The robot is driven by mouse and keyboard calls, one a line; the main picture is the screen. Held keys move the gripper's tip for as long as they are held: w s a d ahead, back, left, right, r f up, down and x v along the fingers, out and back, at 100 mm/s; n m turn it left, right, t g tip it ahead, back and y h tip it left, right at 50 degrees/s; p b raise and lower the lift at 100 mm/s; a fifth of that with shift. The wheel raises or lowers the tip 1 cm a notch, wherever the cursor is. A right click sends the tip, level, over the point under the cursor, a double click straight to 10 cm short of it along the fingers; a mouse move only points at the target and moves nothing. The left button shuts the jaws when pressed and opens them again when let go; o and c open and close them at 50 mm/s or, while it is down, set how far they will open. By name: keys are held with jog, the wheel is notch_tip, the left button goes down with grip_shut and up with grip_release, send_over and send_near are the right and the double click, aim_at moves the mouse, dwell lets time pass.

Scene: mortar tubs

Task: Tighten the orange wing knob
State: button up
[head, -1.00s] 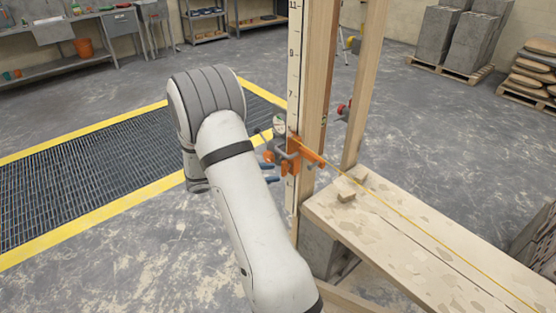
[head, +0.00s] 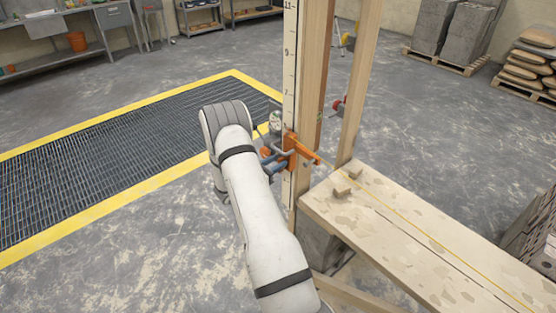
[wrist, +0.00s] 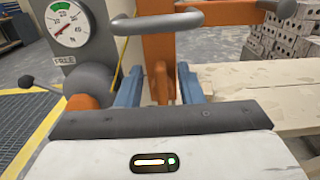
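The orange wing knob (wrist: 163,84) shows upright in the wrist view, between the two blue fingers of my gripper (wrist: 159,88). The fingers are apart, with a gap visible on each side of the knob. The knob sits in front of the orange clamp (wrist: 157,62), which also shows on the wooden post in the head view (head: 301,149). My gripper (head: 273,160) is at the clamp's left side there. The knob itself cannot be made out in the head view.
A grey box with a dial gauge (wrist: 68,24) and a "FREE" label stands left of the knob. A grey bar handle (wrist: 157,21) crosses just above. A plank bench (head: 410,235) with a yellow string lies to the right. Yellow-edged floor grating (head: 110,150) is at left.

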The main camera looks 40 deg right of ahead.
jog(key=shift+d, duration=0.4)
jog(key=shift+c, duration=0.5)
